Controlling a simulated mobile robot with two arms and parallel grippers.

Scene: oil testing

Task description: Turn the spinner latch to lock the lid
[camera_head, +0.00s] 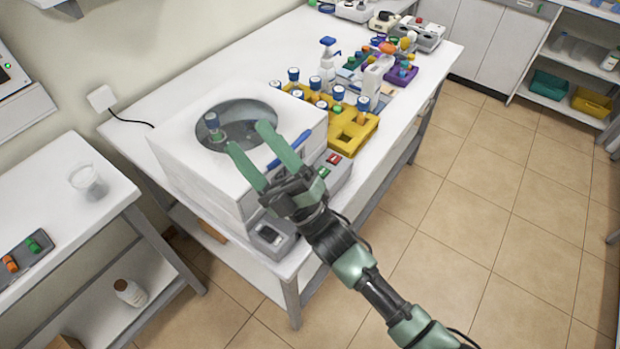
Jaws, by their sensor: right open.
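A white box-shaped centrifuge (185,155) stands on the near end of the long bench. A round grey opening or window (237,109) is in its top; I cannot tell whether a lid covers it. A blue-topped piece (211,121) shows at its left side. A blue bar (291,148) is on the front right edge of the top. I cannot make out the spinner latch for certain. My right gripper (248,136) is open and empty, its green fingers spread over the near part of the round area. My left gripper is out of view.
A yellow rack (358,137) with blue-capped bottles stands right behind the centrifuge. A grey control box (335,176) with red and green buttons is at its right side. A side table with a beaker (88,181) is at left. The tiled floor at right is clear.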

